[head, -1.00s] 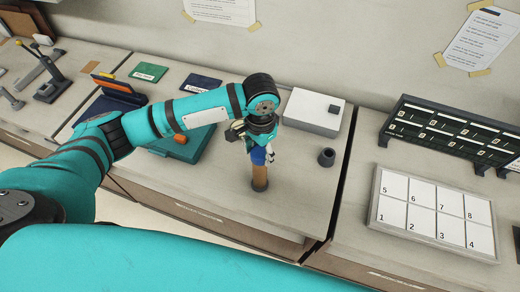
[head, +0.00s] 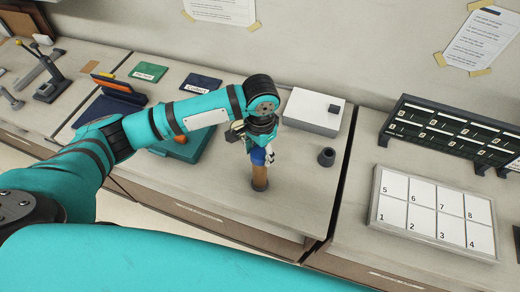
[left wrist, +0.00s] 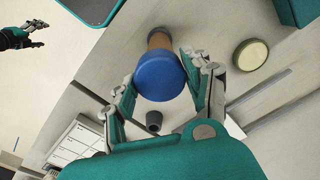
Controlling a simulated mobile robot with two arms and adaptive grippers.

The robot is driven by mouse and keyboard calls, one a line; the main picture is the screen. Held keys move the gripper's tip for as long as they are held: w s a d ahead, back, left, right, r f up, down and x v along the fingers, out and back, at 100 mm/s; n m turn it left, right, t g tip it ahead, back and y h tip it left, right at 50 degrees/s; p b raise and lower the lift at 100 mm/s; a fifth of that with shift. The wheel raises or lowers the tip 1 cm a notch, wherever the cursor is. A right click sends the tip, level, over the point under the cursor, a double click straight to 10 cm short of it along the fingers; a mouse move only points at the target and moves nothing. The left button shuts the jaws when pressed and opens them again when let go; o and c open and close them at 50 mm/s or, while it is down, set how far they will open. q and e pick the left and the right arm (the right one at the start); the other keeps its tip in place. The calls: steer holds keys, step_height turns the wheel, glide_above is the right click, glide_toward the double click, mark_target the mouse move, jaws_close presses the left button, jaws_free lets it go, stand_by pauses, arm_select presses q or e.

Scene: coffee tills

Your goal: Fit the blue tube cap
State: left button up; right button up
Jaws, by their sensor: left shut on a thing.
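The blue cap (head: 258,157) is in my left gripper (head: 259,152), whose fingers are shut on its sides. In the left wrist view the cap (left wrist: 160,75) lies between the two fingers. The brown tube (head: 260,178) stands upright on the counter directly below the cap. The cap hides the tube's top, so I cannot tell whether it is seated or just above the rim. The tube also shows behind the cap in the left wrist view (left wrist: 159,39). My right gripper (left wrist: 40,34) shows only at the left wrist view's upper left, empty, its fingers apart.
A small dark cup (head: 326,157) stands right of the tube. A white box (head: 312,112) is behind it. A teal case (head: 185,145) lies to the left. A numbered tray (head: 433,213) lies on the right counter, past a gap. The counter front by the tube is clear.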

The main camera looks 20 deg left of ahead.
arm_select(q)
steer(key=shift+f, duration=0.15)
steer(key=shift+r, duration=0.35)
steer(key=shift+a, duration=0.1)
stand_by(0.8)
steer(key=shift+w+f, duration=0.1)
steer(key=shift+f, duration=0.15)
stand_by(0.9)
steer(key=shift+r, duration=0.1)
steer(key=shift+r, duration=0.2)
stand_by(0.5)
